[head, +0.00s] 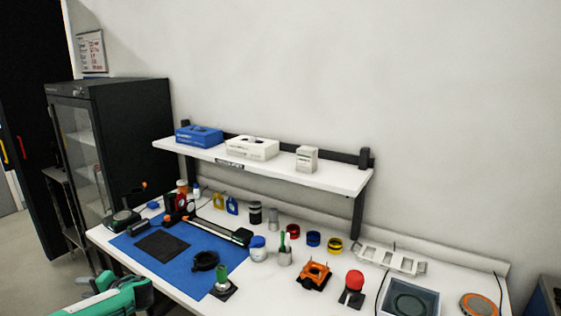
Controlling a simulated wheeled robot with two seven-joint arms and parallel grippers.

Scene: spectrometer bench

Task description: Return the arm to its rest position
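My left arm, green and dark grey, comes in at the bottom left corner of the head view. Its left gripper (140,291) is at the front left, by the near edge of the white bench (178,287). The fingers are small and partly merged with dark parts, so I cannot tell whether they are open or shut. I see nothing clearly held there. My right arm and gripper are not in the view.
A blue mat (205,263) covers the bench's left part, with a dark pad (162,245) and black ring (204,261) on it. An orange device (313,276), red ball (355,280) and grey tray (409,302) stand rightward. A shelf (335,180) hangs behind; a black cabinet (130,130) stands left.

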